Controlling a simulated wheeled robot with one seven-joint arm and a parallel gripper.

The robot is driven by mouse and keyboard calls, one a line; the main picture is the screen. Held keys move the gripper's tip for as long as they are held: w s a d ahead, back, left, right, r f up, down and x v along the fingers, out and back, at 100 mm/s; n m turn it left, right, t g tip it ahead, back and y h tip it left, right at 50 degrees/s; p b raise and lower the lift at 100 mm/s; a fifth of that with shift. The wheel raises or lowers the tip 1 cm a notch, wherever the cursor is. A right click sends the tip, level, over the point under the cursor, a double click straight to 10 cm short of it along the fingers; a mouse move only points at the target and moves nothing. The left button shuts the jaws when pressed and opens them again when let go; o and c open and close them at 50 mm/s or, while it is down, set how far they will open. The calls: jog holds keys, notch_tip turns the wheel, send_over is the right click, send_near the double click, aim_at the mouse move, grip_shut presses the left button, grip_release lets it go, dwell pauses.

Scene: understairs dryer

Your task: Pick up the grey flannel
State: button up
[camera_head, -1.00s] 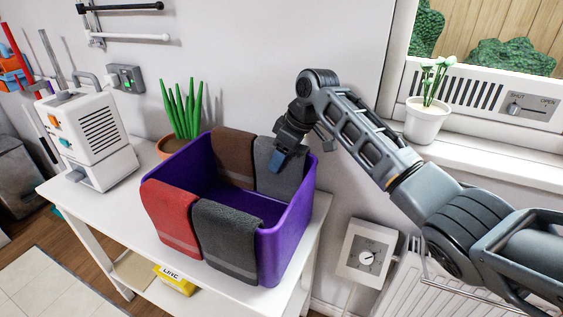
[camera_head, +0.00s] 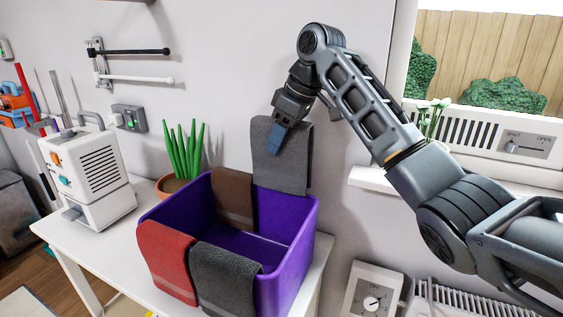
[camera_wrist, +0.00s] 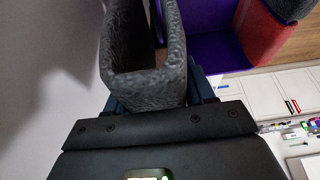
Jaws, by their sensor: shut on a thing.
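The grey flannel (camera_head: 283,165) hangs folded from my gripper (camera_head: 276,146) in the head view, above the back right rim of the purple bin (camera_head: 285,260). My gripper is shut on its upper part. In the wrist view the grey flannel (camera_wrist: 148,80) fills the space in front of the jaws as a folded loop, and the fingertips are mostly hidden by it. Its lower edge shows close to the bin's back rim; I cannot tell whether it clears the rim fully.
A brown flannel (camera_head: 233,195), a red flannel (camera_head: 167,262) and a dark grey flannel (camera_head: 225,280) hang over the bin's rim. A potted plant (camera_head: 183,155) and a white machine (camera_head: 90,165) stand to the left on the white table (camera_head: 90,230). The wall is close behind.

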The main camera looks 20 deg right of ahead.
notch_tip(320, 180, up, 12)
jog(key=shift+r, duration=0.25)
dwell(0.3)
